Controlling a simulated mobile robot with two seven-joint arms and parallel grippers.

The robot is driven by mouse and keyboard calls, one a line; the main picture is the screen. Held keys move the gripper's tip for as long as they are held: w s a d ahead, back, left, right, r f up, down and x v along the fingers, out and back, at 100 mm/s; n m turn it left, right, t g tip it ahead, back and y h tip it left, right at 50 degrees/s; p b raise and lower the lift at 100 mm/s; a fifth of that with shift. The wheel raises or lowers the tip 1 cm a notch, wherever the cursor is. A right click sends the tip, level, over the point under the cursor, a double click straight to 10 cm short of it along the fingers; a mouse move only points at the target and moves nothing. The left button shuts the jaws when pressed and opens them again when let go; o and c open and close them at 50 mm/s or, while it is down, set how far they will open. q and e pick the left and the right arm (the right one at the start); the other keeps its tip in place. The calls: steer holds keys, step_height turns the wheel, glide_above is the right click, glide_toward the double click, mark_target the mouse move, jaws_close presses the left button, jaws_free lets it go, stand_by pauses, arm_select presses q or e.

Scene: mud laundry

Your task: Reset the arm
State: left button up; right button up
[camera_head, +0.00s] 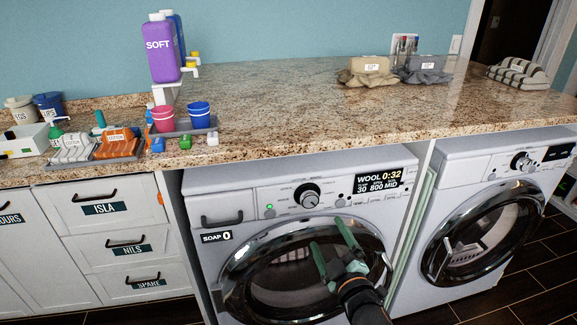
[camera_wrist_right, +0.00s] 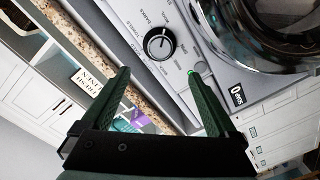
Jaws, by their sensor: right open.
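My right gripper (camera_head: 338,250) is open and empty in the head view, in front of the round door of the left washing machine (camera_head: 300,190). In the right wrist view its two green fingers (camera_wrist_right: 163,100) are spread wide with nothing between them. Behind them that view shows the machine's panel, with a dial (camera_wrist_right: 159,44) and a lit green light. The head view shows the panel reading WOOL 0:32, 30, 800, MID. My left gripper is not in view.
A granite counter (camera_head: 270,105) runs above the machines. On it stand a purple SOFT bottle (camera_head: 160,50), a pink cup (camera_head: 162,118), a blue cup (camera_head: 199,115) and folded cloths. A second washing machine (camera_head: 490,200) stands to the right. Labelled drawers (camera_head: 115,240) are at left.

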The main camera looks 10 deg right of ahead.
steer(key=s+f+m+g, duration=0.4)
steer(key=s+f, duration=0.6)
steer(key=s, duration=0.3)
steer(key=s+a+f+m+g+y, duration=0.1)
steer(key=s+f+m+g, duration=0.3)
steer(key=s+f, duration=0.7)
steer(key=s, duration=0.2)
steer(key=shift+s+a+f+m+p, duration=0.2)
steer(key=shift+s+m+p, duration=0.2)
